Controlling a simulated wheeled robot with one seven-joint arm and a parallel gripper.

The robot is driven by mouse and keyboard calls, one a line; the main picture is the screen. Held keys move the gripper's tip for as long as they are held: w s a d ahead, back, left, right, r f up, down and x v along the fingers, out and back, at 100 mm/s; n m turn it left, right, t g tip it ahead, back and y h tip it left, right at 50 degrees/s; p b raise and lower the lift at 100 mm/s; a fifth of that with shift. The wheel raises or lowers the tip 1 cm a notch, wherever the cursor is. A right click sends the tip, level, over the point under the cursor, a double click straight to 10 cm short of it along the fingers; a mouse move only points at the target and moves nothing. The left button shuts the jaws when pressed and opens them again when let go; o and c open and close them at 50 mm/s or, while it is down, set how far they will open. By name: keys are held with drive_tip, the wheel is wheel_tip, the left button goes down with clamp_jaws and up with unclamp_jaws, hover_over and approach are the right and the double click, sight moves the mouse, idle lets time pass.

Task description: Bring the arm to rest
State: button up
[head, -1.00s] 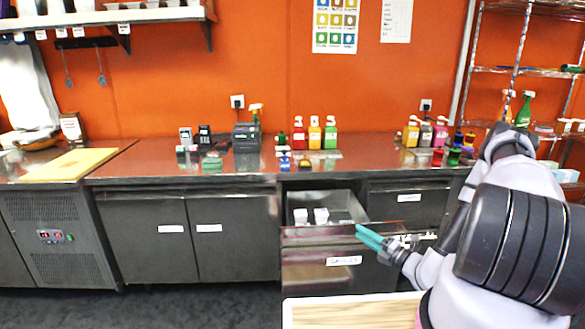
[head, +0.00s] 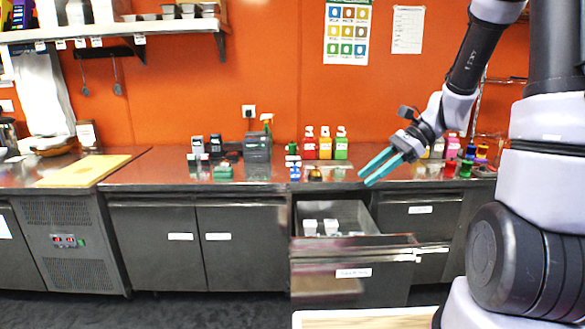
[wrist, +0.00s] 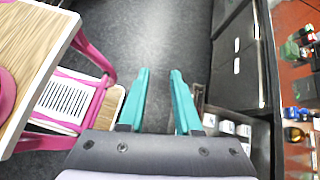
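My gripper (head: 375,170) has two teal fingers. In the head view it hangs in the air at the right, in front of the counter and above the open drawer (head: 385,241). In the wrist view the fingers (wrist: 158,75) stand apart with bare floor showing between them, so it is open and empty. My arm is raised and bent at the right of the head view. The drawer is pulled out and holds a few white containers (head: 320,227).
The steel counter (head: 150,175) carries sauce bottles (head: 325,144), small devices and a yellow board (head: 85,170). A wooden-topped surface with pink parts (wrist: 35,50) is at the wrist view's left. Dark floor (wrist: 170,30) is clear between it and the cabinets.

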drive_tip(key=s+d+r+n+t+h, duration=0.3)
drive_tip(key=s+r+n+t+h, duration=0.1)
drive_tip(key=r, duration=0.4)
drive_tip(key=s+d+r+n+t+h, duration=0.3)
drive_tip(key=s+r+n+t+h, duration=0.1)
drive_tip(key=s+r+n, duration=0.2)
wheel_tip(320, 180, up, 3)
drive_tip(key=shift+s+f+n, duration=0.2)
drive_tip(key=shift+n, duration=0.3)
